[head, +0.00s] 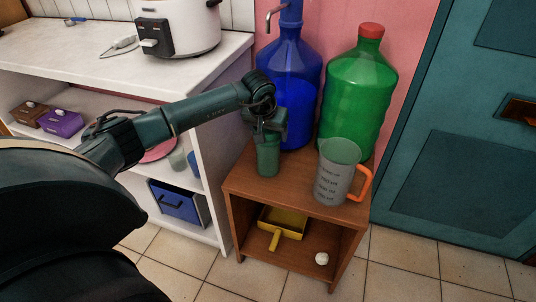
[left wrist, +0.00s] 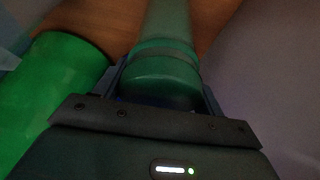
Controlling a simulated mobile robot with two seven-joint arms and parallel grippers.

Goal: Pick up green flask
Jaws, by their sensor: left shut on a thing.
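The green flask (head: 268,158) is upright over the top of the small brown wooden stand (head: 236,182). It is a dull, dark green. My left gripper (head: 268,138) is shut on its upper part from above. In the left wrist view the green flask (left wrist: 167,78) sits between the fingers of the left gripper (left wrist: 165,95). I cannot tell whether its base touches the stand or is slightly above it. My right gripper is not in view.
A big blue water bottle (head: 290,75) and a big green bottle (head: 358,100) stand close behind. A grey measuring jug (head: 336,172) with an orange handle stands to the right. A yellow dustpan (head: 284,222) and a white ball (head: 321,258) are on the lower shelf.

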